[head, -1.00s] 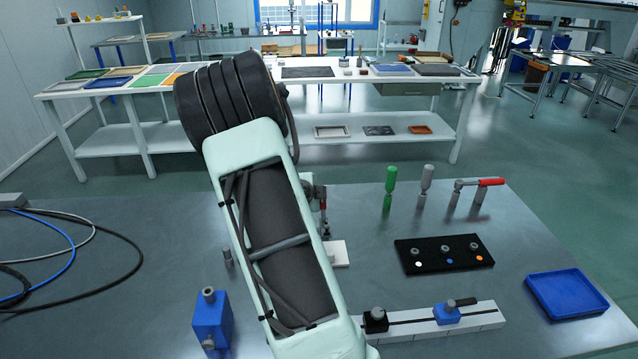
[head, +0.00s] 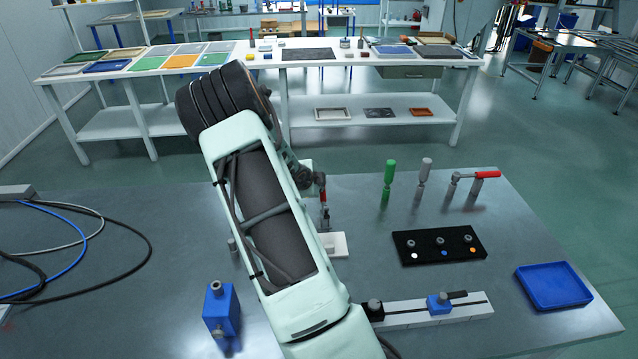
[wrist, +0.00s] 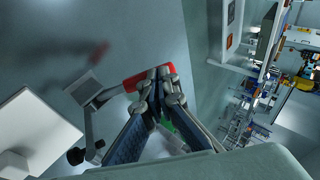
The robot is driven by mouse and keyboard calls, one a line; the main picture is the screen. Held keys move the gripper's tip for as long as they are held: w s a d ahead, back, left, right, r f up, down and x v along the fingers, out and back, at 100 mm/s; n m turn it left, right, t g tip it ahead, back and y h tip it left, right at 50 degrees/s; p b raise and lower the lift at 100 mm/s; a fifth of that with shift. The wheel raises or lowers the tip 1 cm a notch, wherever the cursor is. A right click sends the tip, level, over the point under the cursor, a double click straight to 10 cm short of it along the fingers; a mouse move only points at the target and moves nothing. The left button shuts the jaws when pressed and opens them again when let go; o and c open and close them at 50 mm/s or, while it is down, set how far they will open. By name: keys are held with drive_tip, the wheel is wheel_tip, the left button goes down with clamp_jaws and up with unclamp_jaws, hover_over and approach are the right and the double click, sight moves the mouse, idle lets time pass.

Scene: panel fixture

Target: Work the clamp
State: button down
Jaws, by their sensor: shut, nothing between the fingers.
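The clamp has a red handle (head: 323,198) and a dark metal linkage, and stands by a white block (head: 340,244) on the grey bench, just right of my forearm. In the wrist view its red handle (wrist: 148,77) lies across the fingertips, with grey metal arms (wrist: 92,112) and a black knob (wrist: 75,156) to the left. My gripper (wrist: 162,73) is shut and empty, its tips at the red handle's right part; whether they touch is unclear. In the head view my gripper (head: 312,179) is small, dark and partly hidden by my arm, just above the handle.
To the right stand green (head: 389,177) and grey (head: 424,172) upright handles and another red-handled lever (head: 486,175). A black button panel (head: 440,246), a blue tray (head: 553,287) and a slide rail (head: 465,310) lie nearer. A blue block (head: 221,311) and cables (head: 130,222) are left.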

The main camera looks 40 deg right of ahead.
drive_tip(key=shift+w+d+f, duration=0.3)
drive_tip(key=shift+w+f, duration=0.15)
drive_tip(key=shift+w, duration=0.05)
idle(0.5)
drive_tip(key=v, duration=1.2)
drive_tip(key=shift+a, duration=0.1)
